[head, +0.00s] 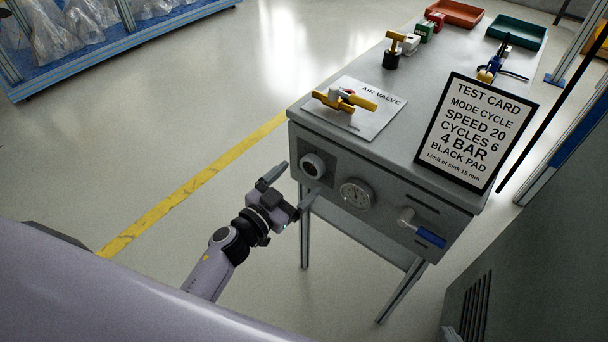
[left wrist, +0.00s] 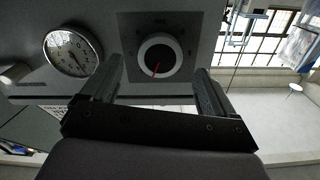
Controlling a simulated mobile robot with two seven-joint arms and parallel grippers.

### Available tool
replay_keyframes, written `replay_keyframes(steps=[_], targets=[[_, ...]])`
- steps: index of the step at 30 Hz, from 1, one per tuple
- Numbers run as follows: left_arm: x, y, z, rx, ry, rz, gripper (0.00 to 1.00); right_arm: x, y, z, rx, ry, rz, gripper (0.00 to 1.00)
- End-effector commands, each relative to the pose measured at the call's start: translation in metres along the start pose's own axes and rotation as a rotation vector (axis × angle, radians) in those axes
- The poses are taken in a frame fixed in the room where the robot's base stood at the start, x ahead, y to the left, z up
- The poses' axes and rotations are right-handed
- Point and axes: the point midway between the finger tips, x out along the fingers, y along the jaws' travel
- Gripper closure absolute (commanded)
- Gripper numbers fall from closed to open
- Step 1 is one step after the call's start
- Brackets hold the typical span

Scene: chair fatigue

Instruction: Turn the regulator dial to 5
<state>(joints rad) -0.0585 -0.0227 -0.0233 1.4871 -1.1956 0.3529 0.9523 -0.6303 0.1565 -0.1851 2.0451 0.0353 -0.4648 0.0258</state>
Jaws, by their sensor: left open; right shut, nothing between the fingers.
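The regulator dial (head: 313,166) is a round knob on a dark square plate at the left end of the grey bench's front. In the left wrist view the dial (left wrist: 160,58) has a pale ring, a dark face and a red pointer line toward the lower left; its scale marks are too small to read. My left gripper (head: 290,180) is open in front of the dial, with its fingers apart and nothing between them. In the left wrist view the dial shows between and beyond the two fingertips, apart from both. My right gripper is not in view.
A round gauge (head: 357,195) is right of the dial, then a blue-handled lever (head: 430,237). On the bench top (head: 385,80) stand a yellow air valve (head: 345,99) and a test card (head: 476,130) reading 4 BAR. Open floor lies left of the bench.

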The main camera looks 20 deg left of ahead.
Motion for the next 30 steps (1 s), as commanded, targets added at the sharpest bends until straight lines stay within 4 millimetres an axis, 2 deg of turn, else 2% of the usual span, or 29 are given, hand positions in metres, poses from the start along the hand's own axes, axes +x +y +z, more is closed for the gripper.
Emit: replay_keyframes(steps=[3,7,18,19,24,30], targets=[[0.017,0.0,0.001,0.001,0.001,-0.001,0.12,0.003,0.0,0.004,0.0,0.0,0.0,1.0],[0.028,0.0,0.001,-0.001,0.0,-0.001,0.12,0.003,0.0,0.007,0.001,-0.003,0.0,1.0],[0.034,0.0,0.0,0.0,-0.001,-0.001,0.12,0.003,-0.001,0.011,0.008,-0.009,0.0,1.0],[0.034,0.0,0.0,0.0,-0.001,-0.001,0.15,0.003,-0.001,0.011,0.008,-0.009,0.0,1.0],[0.034,0.0,0.0,0.0,-0.001,-0.001,0.68,0.003,-0.001,0.011,0.008,-0.008,0.0,1.0],[0.033,0.0,0.0,0.006,-0.001,-0.001,0.68,0.003,-0.001,0.01,0.008,-0.007,0.001,1.0]])
